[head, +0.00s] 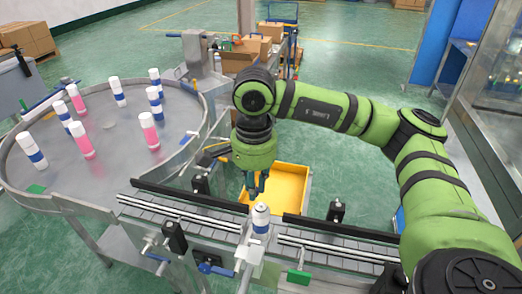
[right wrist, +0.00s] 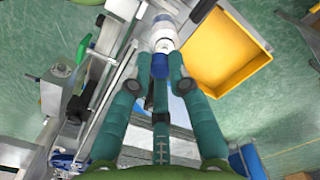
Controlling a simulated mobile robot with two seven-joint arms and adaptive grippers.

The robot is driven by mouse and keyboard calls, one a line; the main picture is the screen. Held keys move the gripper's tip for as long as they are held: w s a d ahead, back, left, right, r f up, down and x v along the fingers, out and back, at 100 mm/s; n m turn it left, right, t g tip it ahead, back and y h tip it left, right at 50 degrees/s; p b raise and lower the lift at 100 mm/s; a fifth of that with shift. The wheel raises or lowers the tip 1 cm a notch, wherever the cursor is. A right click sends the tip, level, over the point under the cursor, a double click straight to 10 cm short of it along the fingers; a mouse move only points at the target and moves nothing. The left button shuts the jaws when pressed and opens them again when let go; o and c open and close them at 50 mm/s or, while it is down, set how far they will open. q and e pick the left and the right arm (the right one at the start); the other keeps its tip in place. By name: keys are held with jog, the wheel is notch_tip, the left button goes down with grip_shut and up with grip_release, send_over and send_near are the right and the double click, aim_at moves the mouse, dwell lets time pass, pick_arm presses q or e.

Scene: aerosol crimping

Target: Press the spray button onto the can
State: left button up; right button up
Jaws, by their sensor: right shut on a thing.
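The can (head: 261,220), white with a blue band, stands upright in the holder on the conveyor in the head view. Its pale top (right wrist: 163,38) shows just beyond my fingertips in the right wrist view. My right gripper (head: 256,190) points down just above and slightly left of the can in the head view. It is shut on a small blue piece (right wrist: 161,66), which looks like the spray button. I cannot tell whether this piece touches the can. My left gripper is not in view.
A round metal table (head: 110,165) with several white, blue and pink cans stands at left. The conveyor (head: 180,213) has black side rails and small fixtures close to the can. A yellow bin (head: 290,185) sits behind it. Boxes stand farther back.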

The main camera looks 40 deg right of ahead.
aim_at(261, 205)
jog(key=shift+d+f+m, duration=0.2)
jog(key=shift+d+m, duration=0.3)
jog(key=shift+m, duration=0.5)
jog(key=shift+d+f+m, duration=0.2)
jog(key=shift+d+m, duration=0.25)
jog(key=shift+m, duration=0.55)
notch_tip(261, 205, down, 3)
jog(key=shift+r+b, duration=0.15)
jog(key=shift+b, duration=0.75)
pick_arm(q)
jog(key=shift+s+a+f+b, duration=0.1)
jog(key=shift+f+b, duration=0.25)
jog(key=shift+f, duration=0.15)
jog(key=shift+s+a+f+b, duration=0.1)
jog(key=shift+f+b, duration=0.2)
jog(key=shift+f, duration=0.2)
pick_arm(e)
jog(key=shift+w+f, duration=0.1)
jog(key=shift+f, duration=0.5)
pick_arm(q)
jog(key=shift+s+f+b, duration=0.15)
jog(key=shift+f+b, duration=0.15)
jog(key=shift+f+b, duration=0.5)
jog(key=shift+b, duration=0.05)
pick_arm(e)
jog(key=o, duration=0.7)
